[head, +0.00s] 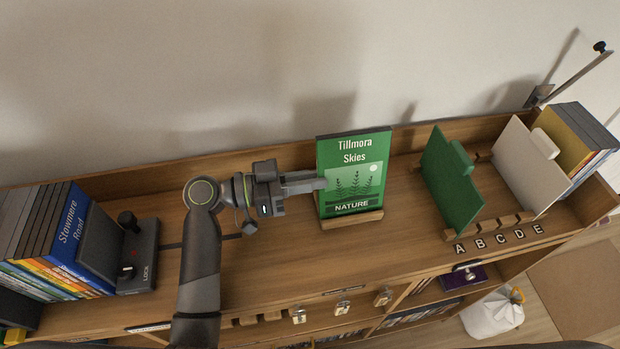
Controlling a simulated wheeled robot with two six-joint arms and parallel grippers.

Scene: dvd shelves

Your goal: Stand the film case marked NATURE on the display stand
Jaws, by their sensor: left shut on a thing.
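The green film case marked NATURE, titled Tillmora Skies (356,165), stands upright with its front facing me. Its lower edge is at the wooden display stand (350,221), whose front lip shows below the case. Whether the case rests fully on the stand is hard to tell. My left gripper (318,184) reaches in from the left and is shut on the left edge of the case. The case hides part of the fingers. My right gripper is not in view.
A row of cases (40,235) stands at the left against a grey bookend marked LOCK (140,255). At the right are a green divider (450,185), a white divider (520,165) and slots marked A to E. The shelf top between the left bookend and the stand is mostly clear.

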